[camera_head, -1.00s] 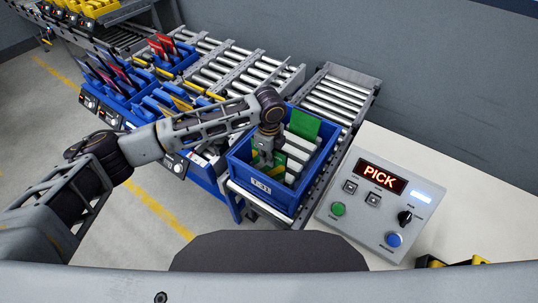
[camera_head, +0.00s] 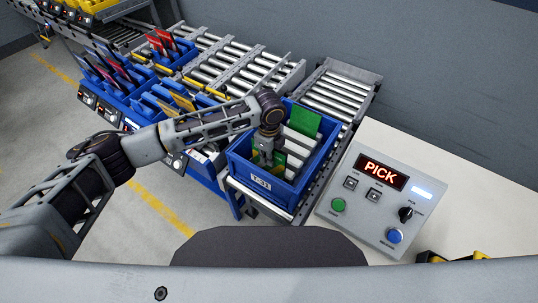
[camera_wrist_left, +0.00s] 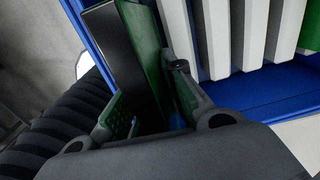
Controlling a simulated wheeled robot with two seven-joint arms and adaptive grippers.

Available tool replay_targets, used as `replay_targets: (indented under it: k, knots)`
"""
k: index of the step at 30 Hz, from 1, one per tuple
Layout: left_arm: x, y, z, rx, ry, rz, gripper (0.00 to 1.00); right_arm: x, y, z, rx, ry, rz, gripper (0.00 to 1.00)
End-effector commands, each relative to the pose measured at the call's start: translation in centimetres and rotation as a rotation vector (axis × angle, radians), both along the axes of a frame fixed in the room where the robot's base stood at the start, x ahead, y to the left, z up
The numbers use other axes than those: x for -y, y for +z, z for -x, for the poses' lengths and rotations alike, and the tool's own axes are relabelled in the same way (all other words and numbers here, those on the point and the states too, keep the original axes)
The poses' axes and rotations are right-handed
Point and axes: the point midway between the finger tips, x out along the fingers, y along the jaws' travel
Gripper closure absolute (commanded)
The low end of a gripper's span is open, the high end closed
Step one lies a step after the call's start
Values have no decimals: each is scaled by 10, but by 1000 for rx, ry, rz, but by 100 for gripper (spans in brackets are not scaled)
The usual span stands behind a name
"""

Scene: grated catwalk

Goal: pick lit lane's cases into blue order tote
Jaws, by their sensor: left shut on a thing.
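The blue order tote (camera_head: 268,186) stands on the roller conveyor in front of me, with a label on its near wall. A green case (camera_head: 304,121) stands at its far side against white dividers. My left gripper (camera_head: 264,156) reaches down inside the tote near its left wall. In the left wrist view my left gripper (camera_wrist_left: 148,120) is shut on a green case (camera_wrist_left: 143,40), with a dark face beside it. The case's lower end is hidden by the fingers. My right gripper is not in view.
Blue lane bins (camera_head: 120,80) with red, dark and yellow cases stand on racks at left. A control panel (camera_head: 382,195) reading PICK sits on the right counter. Empty rollers (camera_head: 335,95) lie behind the tote.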

Motion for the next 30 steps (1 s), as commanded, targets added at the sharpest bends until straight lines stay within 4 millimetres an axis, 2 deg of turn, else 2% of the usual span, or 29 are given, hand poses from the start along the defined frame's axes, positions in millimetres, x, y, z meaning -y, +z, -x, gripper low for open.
replay_targets:
  k: [30]
  knots:
    - [0,-25,0,-1,0,1,100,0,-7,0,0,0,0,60]
